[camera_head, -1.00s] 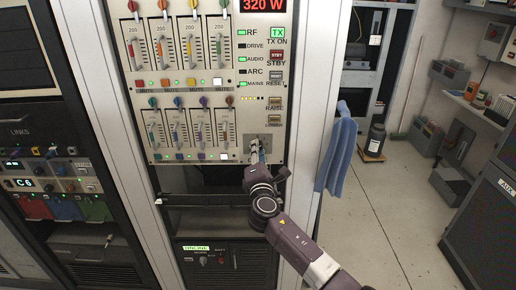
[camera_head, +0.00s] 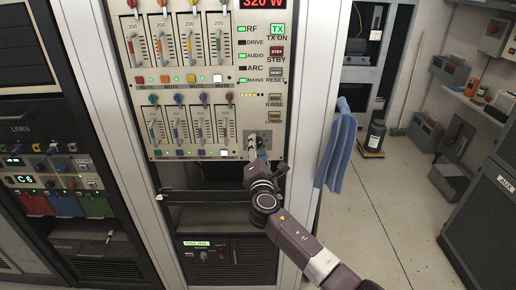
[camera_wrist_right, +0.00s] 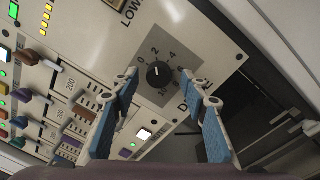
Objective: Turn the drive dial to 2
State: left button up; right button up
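The drive dial is a round black knob (camera_wrist_right: 158,73) on a grey square plate with numbers around it, among them 0, 2 and 4. Its pointer is too small to read surely. In the head view the grey dial plate (camera_head: 265,139) sits at the lower right of the panel, and my gripper partly covers the dial. My right gripper (camera_head: 256,150) is in front of it. In the wrist view my right gripper (camera_wrist_right: 158,82) is open, with one blue-padded finger on each side of the knob and gaps between. My left gripper is not in view.
Fader rows (camera_head: 185,120) with coloured knobs lie left of the dial. The Raise and Lower buttons (camera_head: 274,108) sit just above it. A blue cloth (camera_head: 337,150) hangs at the rack's right edge. Open floor (camera_head: 385,220) lies to the right.

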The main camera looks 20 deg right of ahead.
jog(key=shift+s, duration=0.1)
jog(key=v, duration=1.1)
jog(key=shift+s, duration=0.4)
jog(key=shift+a, duration=0.1)
jog(key=s+d+f+m+g+y, duration=0.1)
jog(key=s+f+m+g+y, duration=0.2)
jog(key=f, duration=1.8)
jog(key=s+d+f+m+g, duration=0.1)
jog(key=s+f+g, duration=0.1)
jog(key=s+f, duration=0.35)
jog(key=s+f+m+g, duration=0.2)
jog(key=s+f, duration=0.1)
jog(key=f, duration=0.6)
jog(key=s+d+f+m+g, duration=0.1)
jog(key=s+f+g, duration=0.1)
jog(key=s+f, duration=0.4)
jog(key=s+f+m+g, duration=0.5)
jog(key=s+f+m, duration=0.1)
jog(key=s+f, duration=1.15)
jog(key=s+f+m+g, duration=0.1)
jog(key=s+f+m, duration=0.1)
jog(key=s, duration=0.9)
jog(key=s+f+m+g+y, duration=0.1)
jog(key=s+f+m, duration=0.2)
jog(key=s, duration=0.9)
jog(key=shift+d+m+g+b, duration=0.4)
jog(key=shift+m+b, duration=0.05)
jog(key=shift+m, duration=0.25)
jog(key=shift+w, duration=0.1)
